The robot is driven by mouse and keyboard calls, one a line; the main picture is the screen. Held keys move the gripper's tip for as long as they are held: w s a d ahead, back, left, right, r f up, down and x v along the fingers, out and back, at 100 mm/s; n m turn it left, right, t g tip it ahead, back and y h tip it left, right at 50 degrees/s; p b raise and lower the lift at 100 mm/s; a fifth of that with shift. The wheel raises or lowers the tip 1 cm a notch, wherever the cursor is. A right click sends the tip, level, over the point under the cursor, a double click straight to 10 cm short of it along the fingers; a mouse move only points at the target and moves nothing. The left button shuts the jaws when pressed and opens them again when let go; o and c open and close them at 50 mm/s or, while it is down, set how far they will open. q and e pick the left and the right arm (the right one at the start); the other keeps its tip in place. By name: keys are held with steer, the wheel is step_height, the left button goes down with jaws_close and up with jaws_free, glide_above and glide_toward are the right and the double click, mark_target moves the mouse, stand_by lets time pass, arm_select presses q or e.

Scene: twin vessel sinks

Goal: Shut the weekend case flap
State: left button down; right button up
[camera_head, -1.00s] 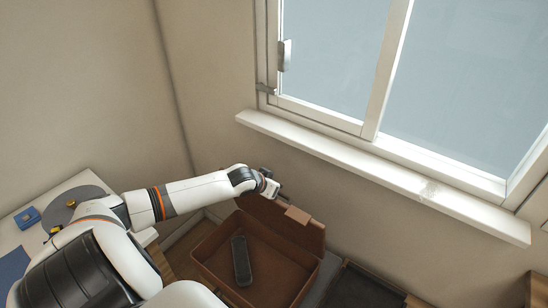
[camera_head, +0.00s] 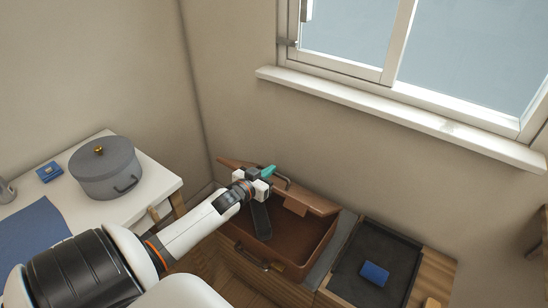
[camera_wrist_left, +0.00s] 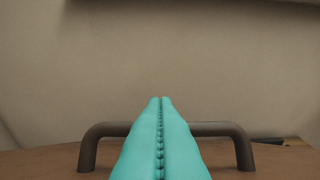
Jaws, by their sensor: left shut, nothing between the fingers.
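The weekend case (camera_head: 285,250) is a brown box, open, with its flap (camera_head: 318,203) raised along the wall side. The flap carries a dark handle (camera_head: 286,181), which also shows in the wrist view (camera_wrist_left: 222,129). A dark elongated item (camera_head: 261,221) lies inside the case, partly hidden by my wrist. My left gripper (camera_head: 268,171) is at the flap's upper part, beside the handle, its teal fingers shut and empty. In the wrist view the fingers (camera_wrist_left: 160,135) point across the brown surface between the handle's ends; contact cannot be told. My right gripper is out of view.
A black tray (camera_head: 345,285) with a blue item (camera_head: 375,273) sits right of the case. A white table (camera_head: 150,180) with a grey pot (camera_head: 107,170) stands at left. The wall and window sill (camera_head: 400,115) are behind the case.

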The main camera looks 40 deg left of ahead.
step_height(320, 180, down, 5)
steer(key=b, duration=0.4)
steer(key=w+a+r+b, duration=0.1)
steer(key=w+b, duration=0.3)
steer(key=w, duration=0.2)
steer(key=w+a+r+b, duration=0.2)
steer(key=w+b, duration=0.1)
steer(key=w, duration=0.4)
arm_select(q)
steer(key=shift+s+d+f+t+y+b, duration=0.15)
steer(key=shift+s+f+t+b, duration=1.3)
steer(key=shift+f, duration=1.35)
steer(key=shift+s+d+f+t+y+b, duration=0.15)
steer(key=shift+s+f+t+b, duration=0.8)
steer(key=shift+s+f, duration=1.4)
steer(key=shift+s+d+f+t+y+b, duration=0.15)
steer(key=shift+s+f+t+b, duration=1.05)
steer(key=shift+f, duration=2)
steer(key=shift+s+d, duration=0.1)
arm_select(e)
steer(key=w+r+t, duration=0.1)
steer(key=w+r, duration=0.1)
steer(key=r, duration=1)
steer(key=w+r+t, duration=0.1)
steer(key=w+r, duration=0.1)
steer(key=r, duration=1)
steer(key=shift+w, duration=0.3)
arm_select(q)
steer(key=shift+f+g, duration=0.2)
steer(key=shift+g, duration=0.1)
